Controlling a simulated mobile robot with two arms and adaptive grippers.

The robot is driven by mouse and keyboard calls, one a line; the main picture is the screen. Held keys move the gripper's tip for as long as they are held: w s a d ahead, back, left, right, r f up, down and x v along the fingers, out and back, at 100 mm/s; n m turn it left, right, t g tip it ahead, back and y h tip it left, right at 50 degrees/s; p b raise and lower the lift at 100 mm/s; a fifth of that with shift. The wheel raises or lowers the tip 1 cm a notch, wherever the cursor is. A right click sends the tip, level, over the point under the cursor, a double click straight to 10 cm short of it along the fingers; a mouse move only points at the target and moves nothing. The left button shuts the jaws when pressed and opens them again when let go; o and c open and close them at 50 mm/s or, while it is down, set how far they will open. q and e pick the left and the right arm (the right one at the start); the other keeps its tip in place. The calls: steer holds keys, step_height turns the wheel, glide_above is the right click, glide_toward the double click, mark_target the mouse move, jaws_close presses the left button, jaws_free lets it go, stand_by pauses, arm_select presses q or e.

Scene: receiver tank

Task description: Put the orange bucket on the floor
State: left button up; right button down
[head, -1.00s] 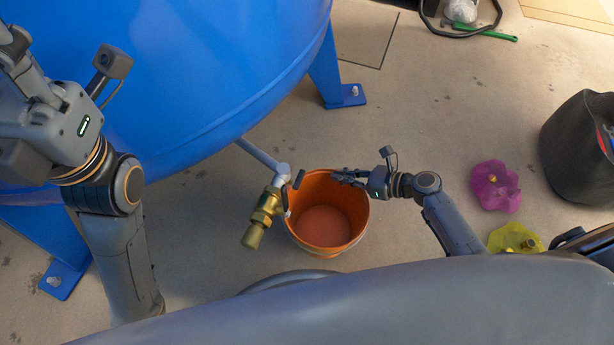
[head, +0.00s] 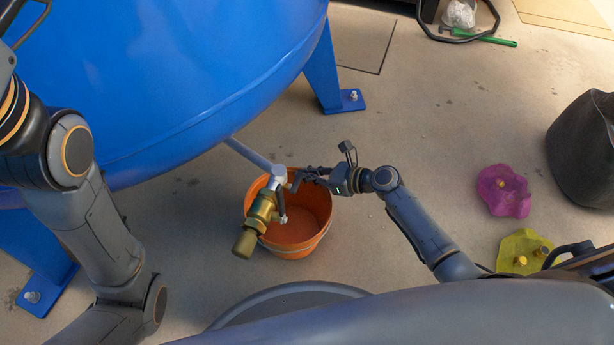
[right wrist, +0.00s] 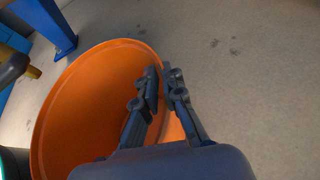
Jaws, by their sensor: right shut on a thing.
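The orange bucket (head: 292,252) is below the brass valve (head: 261,210) of the blue tank in the head view. The valve hides the bucket's left part. Its opening faces up and it looks empty. My right gripper (head: 304,178) is shut on the bucket's far rim. In the right wrist view the fingers of the right gripper (right wrist: 162,84) straddle the rim of the bucket (right wrist: 85,105), one inside and one outside. I cannot tell whether the bucket's bottom touches the floor (head: 420,130). My left arm shows at the left; its gripper is out of view.
The blue tank (head: 180,80) fills the upper left, with a leg (head: 326,75) standing behind the bucket. A pink object (head: 503,190), a yellow object (head: 525,250) and a dark bag (head: 580,150) are at the right.

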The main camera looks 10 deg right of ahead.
steer(key=c, duration=1.5)
jaws_free()
steer(key=shift+o, duration=0.2)
